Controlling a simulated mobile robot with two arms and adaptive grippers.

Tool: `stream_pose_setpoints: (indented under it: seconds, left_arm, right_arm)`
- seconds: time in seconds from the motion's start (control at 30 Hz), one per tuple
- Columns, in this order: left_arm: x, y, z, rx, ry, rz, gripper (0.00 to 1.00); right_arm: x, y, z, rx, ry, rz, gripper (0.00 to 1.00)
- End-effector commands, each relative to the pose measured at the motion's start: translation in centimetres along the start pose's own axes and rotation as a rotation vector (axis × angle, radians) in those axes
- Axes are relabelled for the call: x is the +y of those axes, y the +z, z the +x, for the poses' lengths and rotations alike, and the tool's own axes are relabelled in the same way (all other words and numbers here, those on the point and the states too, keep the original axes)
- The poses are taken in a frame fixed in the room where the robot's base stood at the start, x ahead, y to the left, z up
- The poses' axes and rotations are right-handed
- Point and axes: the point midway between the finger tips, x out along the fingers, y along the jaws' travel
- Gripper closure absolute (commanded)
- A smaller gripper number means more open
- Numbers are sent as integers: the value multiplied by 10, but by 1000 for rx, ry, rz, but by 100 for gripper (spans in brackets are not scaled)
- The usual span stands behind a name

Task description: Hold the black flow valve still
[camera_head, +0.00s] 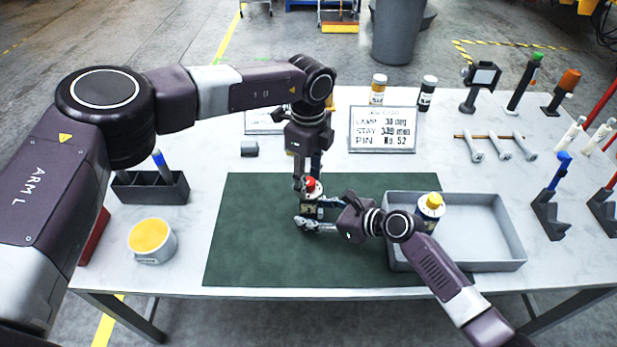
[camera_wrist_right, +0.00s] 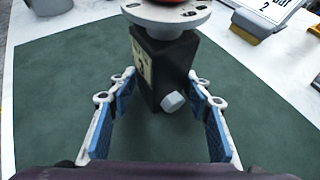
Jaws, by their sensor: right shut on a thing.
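The black flow valve (camera_head: 311,207) stands upright on the dark green mat (camera_head: 250,240), with a red top, a pale round flange and a cream label. In the right wrist view its dark body (camera_wrist_right: 165,70) is between my right fingers, with a grey hex stub on its near side. My right gripper (camera_head: 318,224) is shut on the body from the right; its blue-padded fingers (camera_wrist_right: 160,85) reach both sides. My left gripper (camera_head: 308,182) is directly above the red top, pointing down. Its fingertips are small and partly overlap the valve, so its opening is unclear.
A grey tray (camera_head: 515,250) at right holds a yellow-topped canister (camera_head: 430,210). A yellow-filled round tub (camera_head: 152,240) and a dark divided holder (camera_head: 150,188) stand at left. A sign (camera_head: 382,130) and two bottles are behind. The mat's front left is clear.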

Motion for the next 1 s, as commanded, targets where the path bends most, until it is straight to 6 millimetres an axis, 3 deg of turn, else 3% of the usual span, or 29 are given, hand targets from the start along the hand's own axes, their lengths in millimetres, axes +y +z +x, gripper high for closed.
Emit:
stream_pose_setpoints:
  seconds: [0.03,0.37,0.67,1.0]
  left_arm:
    - [0,0,0,0,0,0,65]
    - [0,0,0,1,1,1,100]
    - [1,-1,0,2,3,36,100]
    - [1,-2,-1,4,3,255,100]
  right_arm:
    - [-1,-1,0,1,-2,-1,98]
    - [-1,-1,0,1,-3,0,99]
    - [-2,-1,0,1,-3,1,99]
    - [-2,-1,0,2,-4,1,99]
